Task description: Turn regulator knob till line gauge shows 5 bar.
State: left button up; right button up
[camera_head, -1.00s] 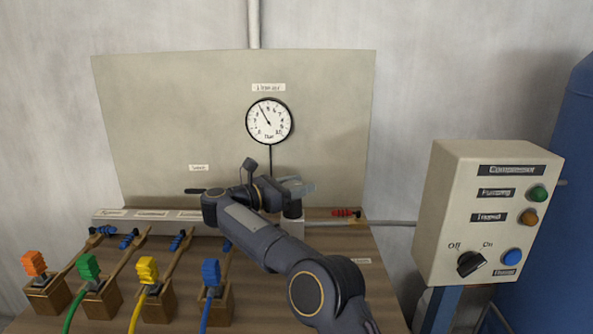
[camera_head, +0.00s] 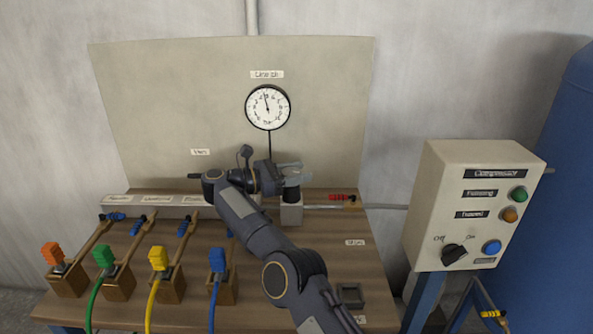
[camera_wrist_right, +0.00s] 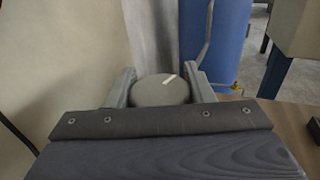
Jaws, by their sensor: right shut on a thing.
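The line gauge (camera_head: 268,107) is a round white dial on the back panel. Its needle points nearly straight up, leaning slightly left; the digits are too small to read surely. The regulator knob (camera_wrist_right: 160,90) is a round grey cap with a white mark, seen in the right wrist view. My right gripper (camera_wrist_right: 163,88) is shut on it, with one finger on each side. The white mark points to the upper right there. In the head view my right gripper (camera_head: 292,176) sits over the regulator below the gauge and hides most of the knob. My left gripper is out of view.
Orange, green, yellow and blue plugs (camera_head: 217,261) on wooden blocks stand at the bench front, with hoses. A compressor box (camera_head: 468,210) with a black switch and coloured buttons stands at the right. A blue tank (camera_head: 560,200) is behind it. A small dark tray (camera_head: 350,295) lies at the right front.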

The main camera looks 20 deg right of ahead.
aim_at(297, 170)
jog(key=shift+r, duration=0.1)
jog(key=o, duration=1)
notch_tip(297, 170, up, 2)
jog(key=shift+r+p, duration=0.25)
jog(key=shift+p, duration=0.35)
jog(key=shift+r, duration=0.35)
jog(key=s+b, duration=0.1)
jog(key=b, duration=0.1)
jog(key=r+b, duration=0.1)
jog(key=b, duration=0.1)
jog(key=shift+s+a+r, duration=0.1)
jog(key=shift+s+a, duration=0.1)
jog(key=shift+s, duration=0.2)
jog(key=shift+s+a+r+b, duration=0.6)
jog(key=shift+s+r+b, duration=0.85)
jog(key=shift+s+b, duration=0.4)
jog(key=shift+s+a+r+b, duration=0.6)
jog(key=shift+s+r+b, duration=0.9)
jog(key=shift+s, duration=0.5)
jog(key=shift+s+a+r+b, duration=0.6)
jog(key=shift+s+r+b, duration=0.75)
jog(key=shift+s+b, duration=0.5)
